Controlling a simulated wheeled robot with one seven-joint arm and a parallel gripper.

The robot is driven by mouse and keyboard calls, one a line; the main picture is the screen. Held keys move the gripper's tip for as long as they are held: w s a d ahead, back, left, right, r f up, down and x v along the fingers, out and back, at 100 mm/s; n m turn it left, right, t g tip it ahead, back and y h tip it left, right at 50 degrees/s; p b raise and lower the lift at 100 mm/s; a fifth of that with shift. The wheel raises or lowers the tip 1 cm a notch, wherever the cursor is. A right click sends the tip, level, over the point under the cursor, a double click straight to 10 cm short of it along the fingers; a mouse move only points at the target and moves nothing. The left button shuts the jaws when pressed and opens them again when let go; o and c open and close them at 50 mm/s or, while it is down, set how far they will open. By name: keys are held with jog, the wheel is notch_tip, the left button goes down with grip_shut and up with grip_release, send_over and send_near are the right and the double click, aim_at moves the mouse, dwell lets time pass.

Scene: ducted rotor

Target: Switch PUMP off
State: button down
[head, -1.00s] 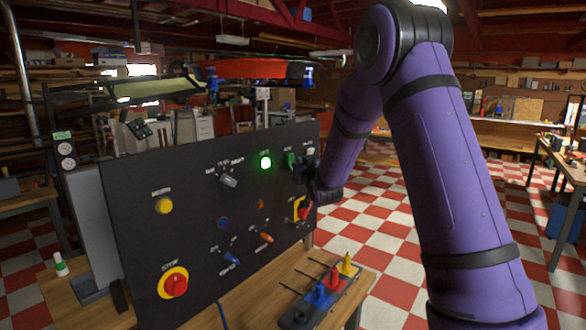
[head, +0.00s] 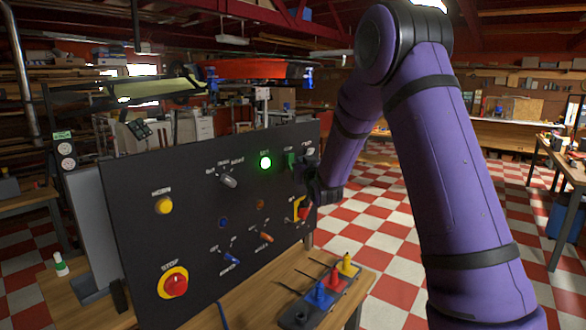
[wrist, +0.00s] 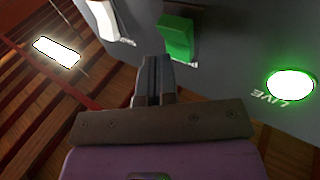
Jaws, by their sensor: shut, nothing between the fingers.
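The dark control panel (head: 195,190) stands upright on a bench. Which control is PUMP cannot be told, as most labels are too small to read. A green rocker switch (head: 290,160) sits near the panel's upper right; the wrist view shows it large (wrist: 177,38), tilted, with a label partly in view. A lit green lamp (head: 265,163) is left of it, labelled LIVE in the wrist view (wrist: 290,85). My gripper (wrist: 155,68) is shut and empty, its tips close to the green rocker; contact cannot be told. In the head view my gripper (head: 310,170) partly hides the panel's right edge.
A rotary knob (head: 228,181), a blue toggle (head: 232,256), an orange toggle (head: 264,237), a yellow button (head: 164,205) and a red STOP button (head: 175,284) are on the panel. A red-and-yellow handle (head: 302,209) is below my gripper.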

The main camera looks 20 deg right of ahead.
jog(key=shift+w+a+f, duration=0.2)
jog(key=shift+w, duration=0.15)
jog(key=shift+w+a+f, duration=0.15)
jog(key=shift+w+a, duration=0.05)
jog(key=shift+w, duration=0.15)
dwell(1.1)
jog(key=shift+w+a, duration=0.2)
jog(key=shift+a, duration=0.1)
dwell(1.0)
jog(key=shift+s+d, duration=0.15)
jog(key=shift+s+d+r, duration=0.2)
jog(key=shift+s+d, duration=0.05)
jog(key=shift+s, duration=0.15)
jog(key=shift+d, duration=0.1)
jog(key=shift+s+d+r, duration=0.35)
jog(key=shift+s, duration=0.35)
jog(key=shift+s+d+r, duration=0.35)
jog(key=shift+s+d, duration=0.05)
jog(key=shift+s, duration=0.3)
jog(key=shift+s+d+r, duration=0.35)
jog(key=shift+s, duration=0.35)
